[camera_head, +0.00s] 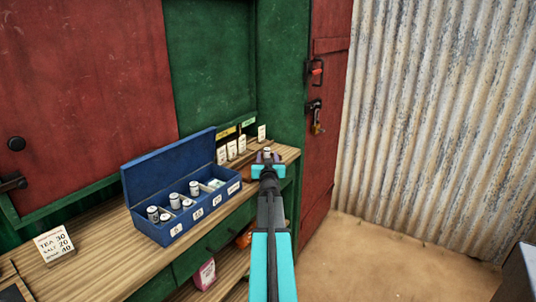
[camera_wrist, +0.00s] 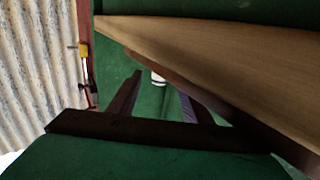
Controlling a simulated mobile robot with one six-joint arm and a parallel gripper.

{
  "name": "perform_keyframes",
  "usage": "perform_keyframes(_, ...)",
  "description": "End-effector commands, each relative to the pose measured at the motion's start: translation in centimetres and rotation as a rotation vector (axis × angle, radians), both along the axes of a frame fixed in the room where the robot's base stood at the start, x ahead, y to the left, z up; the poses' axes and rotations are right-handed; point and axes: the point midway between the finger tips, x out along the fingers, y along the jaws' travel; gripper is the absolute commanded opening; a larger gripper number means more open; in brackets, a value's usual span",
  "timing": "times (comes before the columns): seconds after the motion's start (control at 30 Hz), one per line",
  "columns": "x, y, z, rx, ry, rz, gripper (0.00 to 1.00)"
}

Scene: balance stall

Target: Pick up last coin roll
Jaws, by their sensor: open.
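A small white coin roll with a dark band (camera_wrist: 157,78) shows in the wrist view, between and just beyond the tips of my gripper (camera_wrist: 159,84). My gripper is open, with dark fingers apart on either side of it. In the head view my gripper (camera_head: 267,157) is at the right end of the wooden counter, and a small pale top, likely the same roll, shows between its fingers. I cannot tell whether the fingers touch it. Several other coin rolls (camera_head: 174,200) stand in the compartments of the open blue box (camera_head: 157,165).
Cards or packets (camera_head: 232,150) stand along the counter's back, right of the box. A price card (camera_head: 53,244) stands at left. A pink packet (camera_head: 205,274) is on the lower shelf. A red door (camera_head: 326,95) is just right of the counter (camera_head: 100,255).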

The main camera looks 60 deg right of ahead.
Motion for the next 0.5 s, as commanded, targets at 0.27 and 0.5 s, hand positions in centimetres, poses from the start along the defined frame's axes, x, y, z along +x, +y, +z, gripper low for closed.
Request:
perform_keyframes(0.27,1.2,-1.7,0.0,-0.001,0.001,0.001,0.45)
perform_keyframes(0.5,1.3,-1.7,0.0,0.000,0.000,0.001,0.45)
